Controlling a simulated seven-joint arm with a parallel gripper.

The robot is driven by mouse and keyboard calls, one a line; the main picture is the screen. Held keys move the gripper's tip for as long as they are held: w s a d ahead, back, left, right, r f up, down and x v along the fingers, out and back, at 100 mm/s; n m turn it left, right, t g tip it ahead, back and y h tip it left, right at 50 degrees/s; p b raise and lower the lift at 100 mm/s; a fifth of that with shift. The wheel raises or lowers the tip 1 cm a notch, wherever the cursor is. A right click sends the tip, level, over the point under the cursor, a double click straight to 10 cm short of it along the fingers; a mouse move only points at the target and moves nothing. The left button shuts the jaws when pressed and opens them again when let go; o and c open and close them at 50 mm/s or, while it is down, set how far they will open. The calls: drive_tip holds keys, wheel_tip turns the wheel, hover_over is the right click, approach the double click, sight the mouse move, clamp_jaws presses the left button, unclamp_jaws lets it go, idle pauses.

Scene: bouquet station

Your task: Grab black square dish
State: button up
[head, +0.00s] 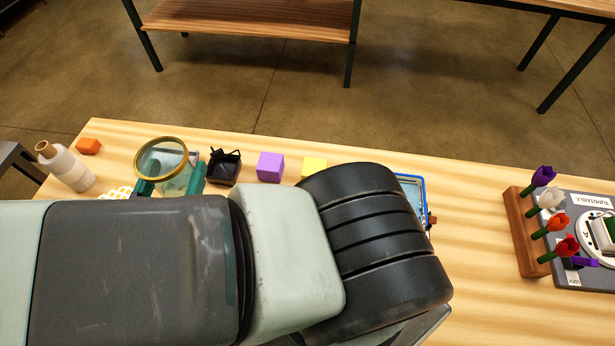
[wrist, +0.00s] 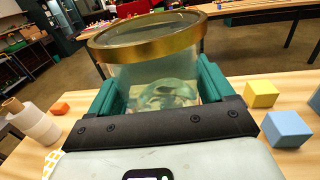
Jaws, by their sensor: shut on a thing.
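The black square dish (head: 223,170) sits on the table towards its far edge, with thin dark pieces sticking up from it. I cannot make it out in the wrist view. My gripper (head: 172,182) has green fingers and is just left of the dish in the head view. It is shut on a clear glass jar with a gold rim (head: 137,162), not on the dish. In the wrist view the jar (wrist: 150,68) stands between the two fingers (wrist: 160,92). I cannot tell whether its base touches the table.
Right of the dish are a purple cube (head: 270,167) and a yellow cube (head: 314,167). A blue cube (wrist: 287,130) shows in the wrist view. A white bottle (head: 68,170) and orange block (head: 88,146) are left. A flower rack (head: 522,240) stands far right.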

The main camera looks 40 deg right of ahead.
drive_tip(key=w+d+m+g+h, duration=0.2)
drive_tip(key=d+m+g+h, duration=0.6)
drive_tip(key=d, duration=1.2)
drive_tip(key=s+d+m+g+y, duration=0.25)
drive_tip(key=s+d+g, duration=0.35)
drive_tip(key=d, duration=0.3)
drive_tip(key=s+d+m+g+y, duration=0.1)
drive_tip(key=s+d+m+g, duration=0.35)
drive_tip(key=d+g, duration=0.4)
drive_tip(key=s+d+m+g+y, duration=0.3)
drive_tip(key=s+d, duration=0.2)
drive_tip(key=s, duration=0.6)
drive_tip(key=s+d+m+g+y, duration=0.4)
drive_tip(key=s+d, duration=0.1)
drive_tip(key=s, duration=0.6)
drive_tip(key=s+a+m+g+y, duration=0.1)
drive_tip(key=s+a+m+y, duration=0.1)
drive_tip(key=s+y, duration=0.35)
drive_tip(key=s+a+m+g+y, duration=0.1)
drive_tip(key=s+m+y, duration=0.15)
drive_tip(key=s, duration=0.65)
drive_tip(key=s+a+m+y, duration=0.2)
drive_tip(key=s+m+y, duration=0.1)
drive_tip(key=s, duration=0.4)
drive_tip(key=shift+n+h, duration=0.25)
drive_tip(key=shift+h, duration=0.1)
drive_tip(key=f, duration=1.5)
drive_tip(key=shift+s+d, duration=0.1)
drive_tip(key=shift+d, duration=0.15)
